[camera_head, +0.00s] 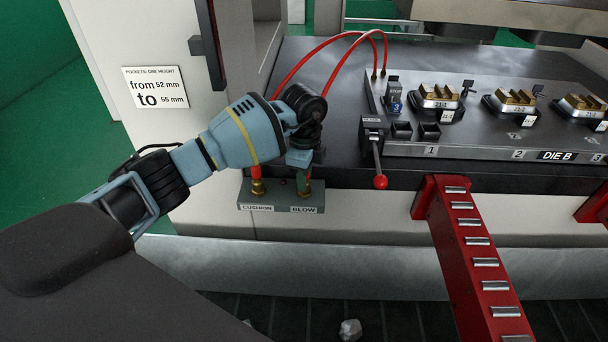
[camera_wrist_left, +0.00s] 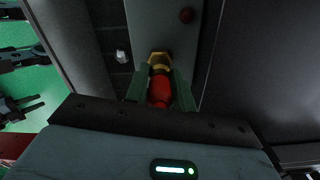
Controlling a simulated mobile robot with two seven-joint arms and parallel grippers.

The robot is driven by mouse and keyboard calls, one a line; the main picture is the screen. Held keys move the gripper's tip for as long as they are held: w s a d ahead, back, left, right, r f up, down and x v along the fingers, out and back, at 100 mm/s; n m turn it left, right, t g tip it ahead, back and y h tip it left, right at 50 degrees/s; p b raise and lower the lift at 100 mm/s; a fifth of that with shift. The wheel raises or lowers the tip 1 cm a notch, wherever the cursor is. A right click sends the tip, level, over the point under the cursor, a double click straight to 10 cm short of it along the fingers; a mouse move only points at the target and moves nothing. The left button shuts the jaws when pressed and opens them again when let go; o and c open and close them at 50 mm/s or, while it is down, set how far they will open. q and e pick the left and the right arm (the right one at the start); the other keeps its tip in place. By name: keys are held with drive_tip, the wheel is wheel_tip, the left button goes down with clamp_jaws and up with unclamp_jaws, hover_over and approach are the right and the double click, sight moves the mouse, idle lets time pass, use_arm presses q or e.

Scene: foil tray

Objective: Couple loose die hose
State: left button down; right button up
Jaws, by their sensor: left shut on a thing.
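My left gripper (camera_head: 303,176) is above the BLOW port (camera_head: 304,195) on the grey block. It is shut on a red hose end (camera_wrist_left: 160,92), with one finger on each side. In the left wrist view a brass fitting (camera_wrist_left: 159,60) lies in line with the red end; I cannot tell whether they are fully joined. At the CUSHION port (camera_head: 257,188), a red hose end (camera_head: 256,171) stands upright on brass. Two red hoses (camera_head: 340,50) arch from the die's left end and pass behind my gripper. My right gripper is not in view.
The die plate (camera_head: 470,152), labelled DIE B, carries several brass-topped stations. A lever with a red knob (camera_head: 380,182) stands just right of my gripper. A red roller arm (camera_head: 470,240) extends toward the front. A white sign (camera_head: 155,88) reads from 52 mm to 55 mm.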

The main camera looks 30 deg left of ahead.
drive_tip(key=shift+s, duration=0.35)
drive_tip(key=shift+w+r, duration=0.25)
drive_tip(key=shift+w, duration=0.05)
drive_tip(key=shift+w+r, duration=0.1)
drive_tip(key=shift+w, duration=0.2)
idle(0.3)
use_arm(q)
drive_tip(key=c, duration=1.1)
unclamp_jaws()
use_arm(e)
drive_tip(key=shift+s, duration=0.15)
use_arm(q)
drive_tip(key=o, duration=0.5)
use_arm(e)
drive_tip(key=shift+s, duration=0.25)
